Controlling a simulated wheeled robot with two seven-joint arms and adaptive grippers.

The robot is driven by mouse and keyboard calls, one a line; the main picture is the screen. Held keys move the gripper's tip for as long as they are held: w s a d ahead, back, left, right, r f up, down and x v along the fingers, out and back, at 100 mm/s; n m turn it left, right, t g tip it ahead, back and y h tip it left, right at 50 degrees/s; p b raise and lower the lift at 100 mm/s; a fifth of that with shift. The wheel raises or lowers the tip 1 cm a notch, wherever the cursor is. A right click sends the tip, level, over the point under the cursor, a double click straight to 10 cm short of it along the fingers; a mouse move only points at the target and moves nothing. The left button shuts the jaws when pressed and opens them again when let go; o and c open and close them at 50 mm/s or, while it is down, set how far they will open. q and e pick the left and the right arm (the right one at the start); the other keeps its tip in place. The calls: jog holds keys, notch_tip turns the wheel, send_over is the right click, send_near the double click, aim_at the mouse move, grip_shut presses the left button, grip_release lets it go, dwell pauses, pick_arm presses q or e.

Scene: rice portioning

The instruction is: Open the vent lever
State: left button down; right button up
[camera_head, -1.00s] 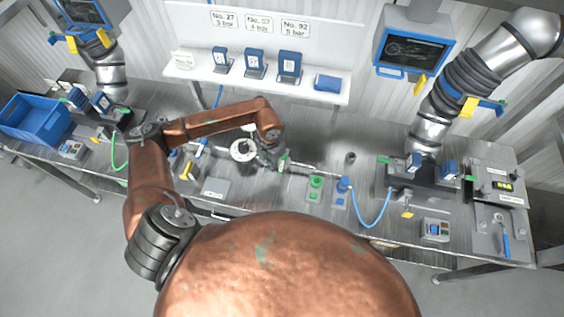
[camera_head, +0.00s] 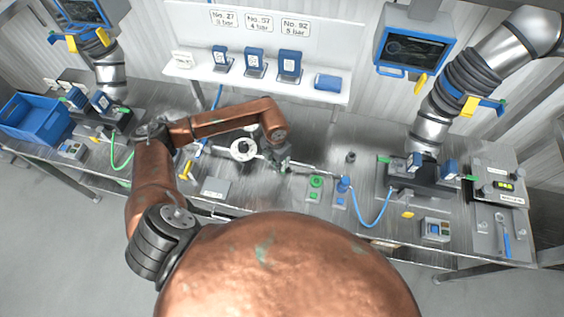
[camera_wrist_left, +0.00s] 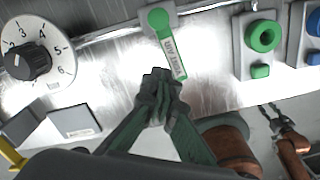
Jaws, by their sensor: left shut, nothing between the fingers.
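The vent lever (camera_wrist_left: 171,52) is a green-edged handle marked "VENT AIR" with a round green pivot. It sits on a thin pipe and points across it, towards my left gripper in the left wrist view. My left gripper (camera_wrist_left: 160,76) is shut and empty. Its fingertips are beside the lever's free end; I cannot tell whether they touch. In the head view, the left gripper (camera_head: 283,166) is low over the bench and largely hides the lever. My right gripper (camera_wrist_left: 279,112) shows small at the lower right of the wrist view, its fingers apart and empty.
A numbered dial (camera_wrist_left: 37,62) stands left of the lever. A green button block (camera_wrist_left: 260,40) and a blue one (camera_head: 342,190) stand to its right. A grey box (camera_head: 216,188) lies nearer the bench's front edge. A docking station (camera_head: 425,178) is further right.

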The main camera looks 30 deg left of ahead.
pick_arm(q)
jog(key=shift+d+f, duration=0.15)
jog(key=shift+d, duration=0.1)
jog(key=shift+w+d+b, duration=0.25)
jog(key=shift+d+b, duration=0.1)
jog(key=shift+d, duration=0.65)
jog(key=shift+f, duration=0.1)
jog(key=shift+s, duration=0.1)
jog(key=shift+w+d+b, duration=0.2)
jog(key=shift+w+d, duration=0.1)
jog(key=shift+d, duration=0.2)
jog(key=shift+w+d+b, duration=0.2)
jog(key=shift+w+d, duration=0.05)
jog(key=shift+d, duration=0.25)
